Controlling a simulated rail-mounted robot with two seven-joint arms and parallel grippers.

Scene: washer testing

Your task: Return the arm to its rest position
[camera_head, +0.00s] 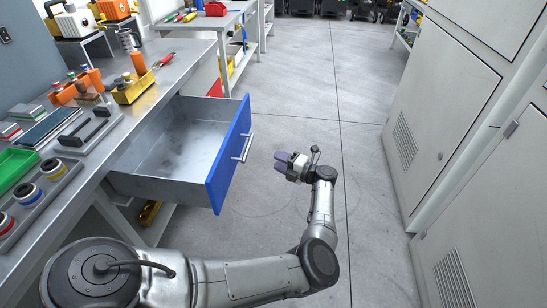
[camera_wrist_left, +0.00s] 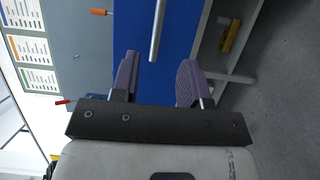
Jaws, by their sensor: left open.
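My left gripper (camera_head: 284,159) is at the end of my left arm, in the aisle just right of the open drawer. Its two purple-grey fingers are apart with nothing between them, as the left wrist view (camera_wrist_left: 157,80) shows. The drawer (camera_head: 180,145) is pulled out of the workbench and looks empty. Its blue front (camera_head: 230,150) carries a silver bar handle (camera_head: 245,147). In the wrist view the blue front (camera_wrist_left: 182,35) and the handle (camera_wrist_left: 157,30) lie beyond the fingertips, and the gripper appears apart from the handle. My right gripper is not in view.
The metal workbench (camera_head: 190,50) on the left holds trays, coloured parts and a yellow bin (camera_head: 133,88). Grey cabinets (camera_head: 440,100) line the right side. The concrete floor (camera_head: 310,90) between them is clear. A yellow item (camera_head: 150,212) lies on the shelf under the drawer.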

